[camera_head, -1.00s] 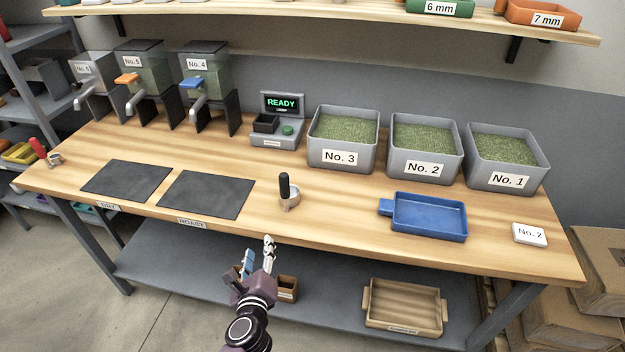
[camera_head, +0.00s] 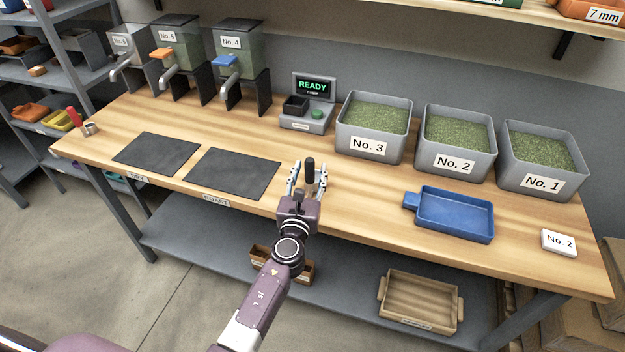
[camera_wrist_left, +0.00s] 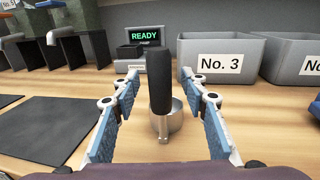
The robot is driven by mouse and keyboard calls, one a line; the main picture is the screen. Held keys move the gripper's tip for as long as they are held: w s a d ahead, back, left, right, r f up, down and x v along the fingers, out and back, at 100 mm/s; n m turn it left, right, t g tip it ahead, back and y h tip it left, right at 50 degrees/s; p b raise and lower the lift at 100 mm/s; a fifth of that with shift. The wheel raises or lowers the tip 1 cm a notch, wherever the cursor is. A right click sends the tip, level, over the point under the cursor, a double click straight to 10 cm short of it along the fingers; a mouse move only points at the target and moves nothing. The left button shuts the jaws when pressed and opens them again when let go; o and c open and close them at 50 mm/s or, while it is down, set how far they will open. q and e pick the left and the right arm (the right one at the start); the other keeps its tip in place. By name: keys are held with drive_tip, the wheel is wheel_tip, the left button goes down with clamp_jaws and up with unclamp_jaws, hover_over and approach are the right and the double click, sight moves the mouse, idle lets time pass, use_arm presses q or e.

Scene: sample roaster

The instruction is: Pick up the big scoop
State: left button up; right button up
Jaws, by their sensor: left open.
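The big scoop (camera_head: 310,172) has a black upright handle and a metal cup. My left gripper (camera_head: 308,168) is open, with one finger on each side of the handle. In the left wrist view both fingers (camera_wrist_left: 160,76) show a gap to the handle. The cup is mostly hidden by the gripper in the head view. My right gripper is not in view.
A smaller-looking scoop with a red handle (camera_head: 75,118) stands at the table's left end. Two dark mats (camera_head: 232,174) lie to the left. Bin No. 3 (camera_head: 370,150) and a scale reading READY (camera_head: 308,105) stand behind. A blue tray (camera_head: 455,215) lies to the right.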

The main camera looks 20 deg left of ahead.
use_arm(q)
drive_tip(key=shift+w, duration=0.15)
clamp_jaws()
drive_tip(key=shift+r, duration=0.1)
idle(0.3)
wheel_tip(320, 180, up, 12)
drive_tip(key=p, duration=1)
drive_tip(key=shift+r, duration=0.25)
wheel_tip(320, 180, up, 7)
drive_tip(key=p, duration=0.3)
drive_tip(key=shift+r, duration=0.2)
